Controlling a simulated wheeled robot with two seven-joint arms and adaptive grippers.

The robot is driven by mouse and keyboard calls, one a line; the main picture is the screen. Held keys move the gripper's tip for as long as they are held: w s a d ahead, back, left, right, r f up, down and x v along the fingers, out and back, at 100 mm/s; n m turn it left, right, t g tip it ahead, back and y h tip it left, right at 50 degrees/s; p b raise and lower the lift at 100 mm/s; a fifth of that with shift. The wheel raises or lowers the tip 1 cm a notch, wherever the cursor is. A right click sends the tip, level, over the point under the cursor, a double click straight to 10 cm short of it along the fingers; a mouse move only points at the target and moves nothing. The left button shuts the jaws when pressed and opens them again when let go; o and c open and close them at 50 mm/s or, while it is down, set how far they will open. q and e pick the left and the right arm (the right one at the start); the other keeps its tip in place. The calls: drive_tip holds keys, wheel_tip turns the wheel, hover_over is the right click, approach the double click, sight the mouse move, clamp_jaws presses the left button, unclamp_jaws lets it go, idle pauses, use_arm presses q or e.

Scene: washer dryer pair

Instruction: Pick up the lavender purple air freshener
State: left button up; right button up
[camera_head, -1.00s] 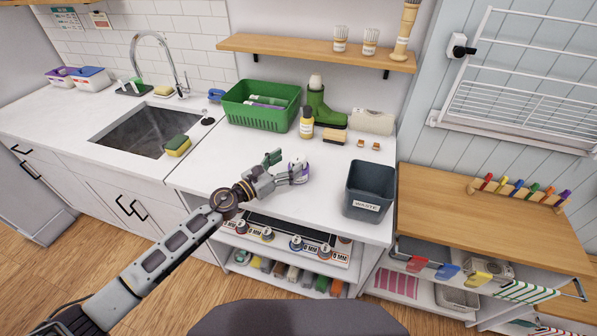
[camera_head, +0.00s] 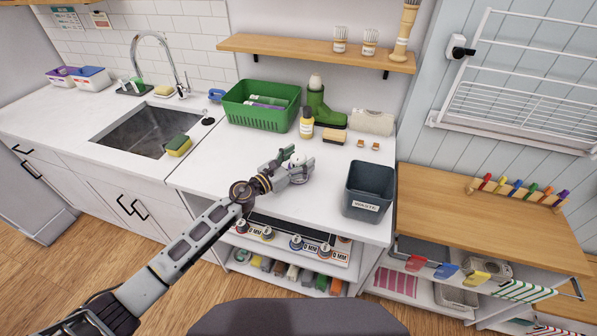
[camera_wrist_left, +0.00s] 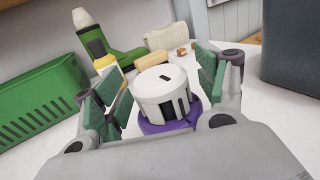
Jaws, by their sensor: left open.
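The air freshener (camera_wrist_left: 163,98) has a white slotted top and a lavender purple base, and stands upright on the white counter. In the wrist view it sits between the two green-padded fingers of my left gripper (camera_wrist_left: 160,95), with gaps on both sides. In the head view my left gripper (camera_head: 292,168) reaches over the counter and mostly hides the air freshener (camera_head: 297,159). My left gripper is open. My right gripper is not in view.
A dark waste bin (camera_head: 369,189) is to the right. The counter left of the gripper is clear.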

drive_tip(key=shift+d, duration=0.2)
use_arm(q)
drive_tip(key=c, duration=1.5)
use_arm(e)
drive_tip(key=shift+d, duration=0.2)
use_arm(q)
drive_tip(key=shift+r, duration=0.1)
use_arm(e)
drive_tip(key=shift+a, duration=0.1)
use_arm(q)
drive_tip(key=shift+r+p, duration=0.4)
drive_tip(key=shift+r, duration=0.2)
wheel_tip(320, 180, up, 3)
drive_tip(key=shift+r+p, duration=0.15)
drive_tip(key=shift+p, duration=0.9)
wheel_tip(320, 180, up, 5)
drive_tip(key=p, duration=0.3)
drive_tip(key=shift+r+p, duration=0.15)
drive_tip(key=shift+p, duration=0.3)
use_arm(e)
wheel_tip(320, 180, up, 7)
